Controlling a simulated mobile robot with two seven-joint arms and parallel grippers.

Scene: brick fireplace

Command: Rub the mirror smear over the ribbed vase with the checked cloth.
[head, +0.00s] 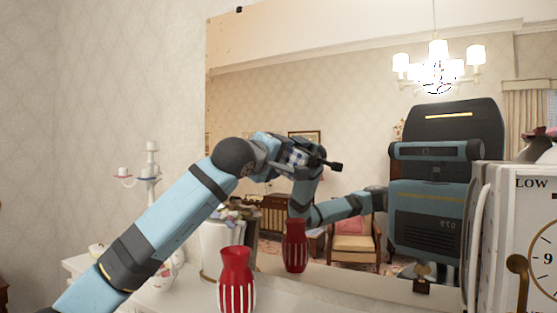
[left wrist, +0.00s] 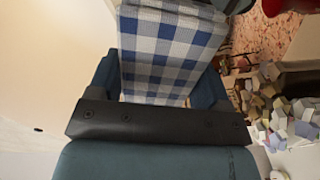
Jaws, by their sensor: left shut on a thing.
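My left gripper (head: 288,156) is up at the mirror (head: 350,100), above the red ribbed vase (head: 236,285) and a little to its right. It is shut on the blue-and-white checked cloth (head: 297,156), which fills the upper middle of the left wrist view (left wrist: 168,52). I cannot tell whether the cloth touches the glass. The vase has white stripes and stands upright on the white mantel; its reflection shows in the mirror. I cannot make out a smear; my arm and gripper cover part of the glass over the vase. My right gripper is not in view.
A white clock (head: 520,240) stands at the right on the mantel (head: 175,300). A white candle holder (head: 150,170), a white pot (head: 218,245) and a cup (head: 163,277) are at the left, near my arm. The chandelier, chair and robot at right are reflections.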

